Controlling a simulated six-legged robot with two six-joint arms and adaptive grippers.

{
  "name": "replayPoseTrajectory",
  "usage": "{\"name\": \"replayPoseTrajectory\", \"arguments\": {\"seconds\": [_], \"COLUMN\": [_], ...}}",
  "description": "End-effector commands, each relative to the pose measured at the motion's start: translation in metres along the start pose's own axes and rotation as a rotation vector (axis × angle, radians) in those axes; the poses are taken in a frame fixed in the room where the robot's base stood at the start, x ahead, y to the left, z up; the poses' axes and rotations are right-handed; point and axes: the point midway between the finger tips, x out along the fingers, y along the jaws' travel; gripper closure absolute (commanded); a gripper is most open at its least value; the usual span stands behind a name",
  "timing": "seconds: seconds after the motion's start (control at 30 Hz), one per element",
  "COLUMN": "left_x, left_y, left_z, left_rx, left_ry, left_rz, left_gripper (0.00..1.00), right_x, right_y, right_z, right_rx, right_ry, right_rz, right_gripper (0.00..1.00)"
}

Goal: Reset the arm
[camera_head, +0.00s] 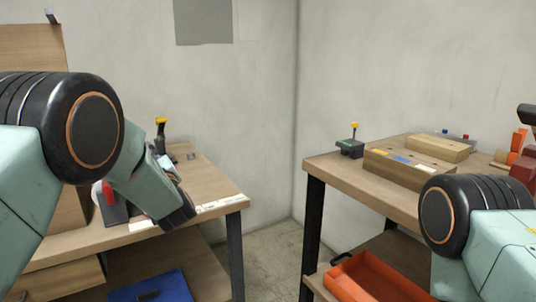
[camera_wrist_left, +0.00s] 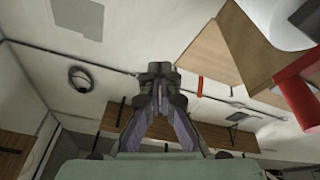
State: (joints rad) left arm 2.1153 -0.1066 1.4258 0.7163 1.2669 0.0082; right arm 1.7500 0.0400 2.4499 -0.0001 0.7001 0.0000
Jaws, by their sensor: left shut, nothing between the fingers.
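My left arm (camera_head: 140,175) comes in from the left in the head view and reaches in front of the left workbench. In the left wrist view my left gripper (camera_wrist_left: 158,78) is shut. Its fingertips meet with nothing between them. It points into open space, with the walls and fittings of the room behind it, apart from any surface. My right arm (camera_head: 482,235) shows at the lower right of the head view. Its gripper is outside the picture.
The left workbench (camera_head: 215,181) bears a black device with a yellow top (camera_head: 161,125). The right workbench (camera_head: 325,167) bears wooden blocks (camera_head: 400,170) and a yellow-topped device (camera_head: 351,146). An orange tray (camera_head: 370,280) sits on its lower shelf. Floor (camera_head: 275,245) shows between the benches.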

Motion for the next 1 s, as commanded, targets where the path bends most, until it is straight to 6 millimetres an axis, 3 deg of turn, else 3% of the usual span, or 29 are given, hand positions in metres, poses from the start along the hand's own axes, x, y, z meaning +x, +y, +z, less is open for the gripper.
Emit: {"name": "replayPoseTrajectory", "arguments": {"seconds": [0.27,0.5,0.73,1.0], "left_x": [-0.046,-0.116,-0.193,-0.296], "left_y": [-0.03,-0.075,-0.122,-0.181], "left_z": [0.074,0.137,0.175,0.193], "left_rx": [0.151,0.291,0.401,0.514], "left_ry": [-0.278,-0.563,-0.823,-1.133], "left_rz": [0.071,0.122,0.154,0.18], "left_gripper": [1.0,1.0,1.0,1.0], "right_x": [-0.005,-0.013,-0.021,-0.032], "right_y": [0.0,0.0,0.0,0.0], "right_z": [0.0,0.0,0.0,0.0], "right_rx": [0.0,0.0,0.0,0.0], "right_ry": [0.0,0.0,0.0,0.0], "right_rz": [0.0,0.0,0.0,0.0], "right_gripper": [0.6,0.6,0.6,0.6]}}
